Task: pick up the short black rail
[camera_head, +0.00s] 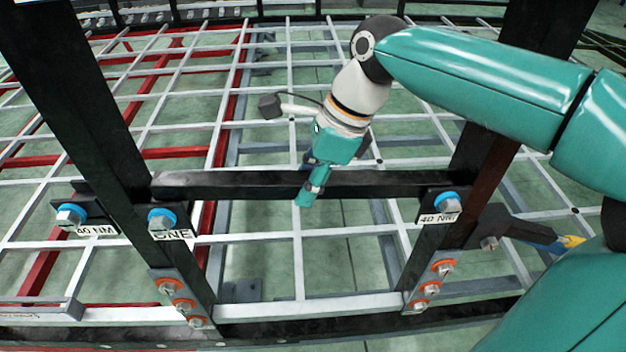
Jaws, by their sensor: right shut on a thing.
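The short black rail (240,185) lies level across the middle of the head view, between two black uprights. Its left end is by the left upright and its right end by the right bracket; I cannot tell whether the ends touch them. My right gripper (311,186), teal, reaches down from the upper right and is shut on the rail near its middle. The fingers overlap the rail's front face, and part of the grip is hidden. My left gripper is not in view.
Black uprights stand at left (85,110) and right (430,235), with blue-ringed bolts and "40 NM" labels. Orange-ringed bolts (182,304) sit lower down. A white and red bar grid (140,100) lies behind. A yellow-and-blue-tipped part (560,243) is at right.

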